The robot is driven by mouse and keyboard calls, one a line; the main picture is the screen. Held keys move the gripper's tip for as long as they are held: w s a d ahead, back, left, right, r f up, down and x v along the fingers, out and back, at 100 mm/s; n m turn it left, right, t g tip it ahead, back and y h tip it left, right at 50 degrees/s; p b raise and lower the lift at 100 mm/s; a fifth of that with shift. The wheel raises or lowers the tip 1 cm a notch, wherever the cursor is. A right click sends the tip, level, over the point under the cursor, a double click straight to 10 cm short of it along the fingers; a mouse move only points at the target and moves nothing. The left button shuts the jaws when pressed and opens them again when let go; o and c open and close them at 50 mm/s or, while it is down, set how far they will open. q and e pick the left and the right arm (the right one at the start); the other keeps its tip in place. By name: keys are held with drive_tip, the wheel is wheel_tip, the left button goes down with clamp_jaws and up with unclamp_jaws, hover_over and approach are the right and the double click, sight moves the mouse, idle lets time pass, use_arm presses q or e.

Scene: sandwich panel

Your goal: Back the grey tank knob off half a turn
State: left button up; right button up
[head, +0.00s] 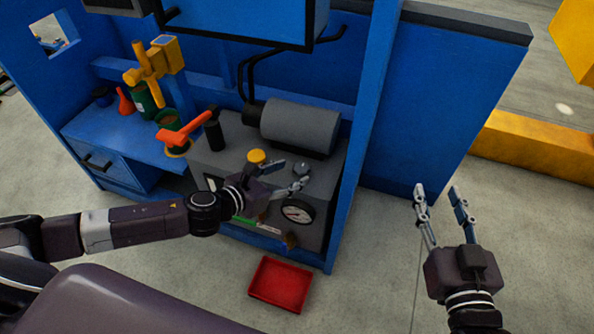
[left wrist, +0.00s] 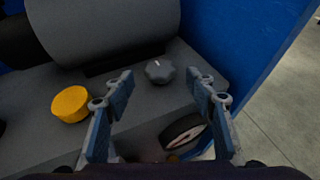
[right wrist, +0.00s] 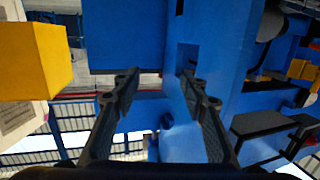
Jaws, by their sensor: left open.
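The grey tank knob (head: 302,168) sits on top of the grey tank unit (head: 230,150), near the motor cylinder. In the left wrist view the knob (left wrist: 160,71) has a lobed edge and a white mark, and lies ahead of and between my open fingers. My left gripper (head: 290,174) is open beside the knob, with nothing between its fingers; it also shows in the left wrist view (left wrist: 164,85). My right gripper (head: 438,190) is open and empty over the floor at the right.
A yellow cap (head: 256,157) and a round gauge (head: 297,211) are close to my left gripper. A grey motor cylinder (head: 299,126) stands behind the knob. A blue post (head: 362,130) rises right of the unit. A red tray (head: 280,284) lies on the floor.

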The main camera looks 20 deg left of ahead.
sight(298, 170)
use_arm(q)
drive_tip(key=shift+x, duration=1.65)
use_arm(e)
drive_tip(key=shift+w+a+r+t+y, duration=0.15)
drive_tip(key=shift+r+t, duration=0.3)
drive_tip(key=shift+r, duration=0.5)
drive_tip(key=shift+a+r+t+y, duration=0.2)
drive_tip(key=shift+r+t, duration=0.25)
drive_tip(key=shift+r, duration=0.45)
use_arm(q)
drive_tip(key=shift+c, duration=0.2)
drive_tip(key=c, duration=1.1)
